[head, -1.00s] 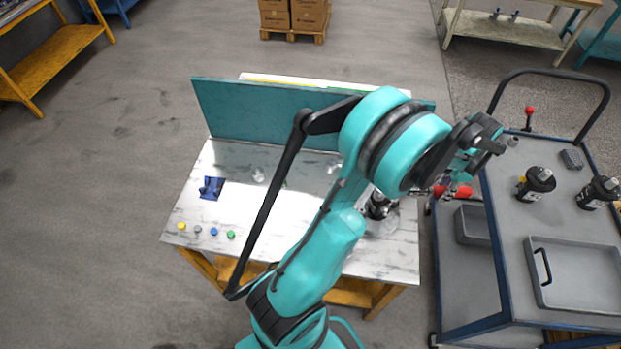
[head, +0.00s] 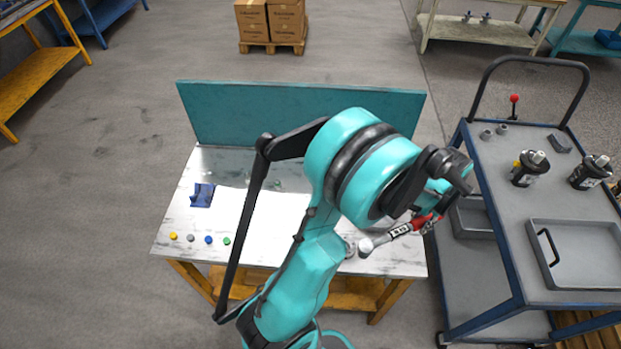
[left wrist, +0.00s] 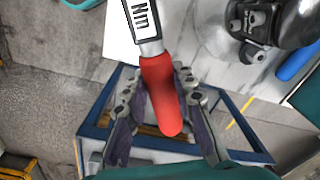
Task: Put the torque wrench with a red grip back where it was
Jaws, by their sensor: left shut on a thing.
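The torque wrench (head: 399,230) shows in the head view with its red grip (head: 424,220) at the upper right and its head (head: 366,247) at the lower left, above the bench's right end. My left gripper (left wrist: 158,88) is shut on the red grip, with a finger on each side in the left wrist view. In the head view my left wrist partly hides the grip and the fingers. A label reading "Nm" (left wrist: 143,18) shows on the wrench shaft. My right gripper is not in view.
The bench top (head: 270,215) has a teal back panel (head: 300,112), a blue item (head: 202,195) and several coloured pieces (head: 208,239). The blue-framed cart (head: 500,210) at right holds two black motors (head: 528,168) (head: 590,172), a grey tray (head: 585,226) and a bin (head: 474,218).

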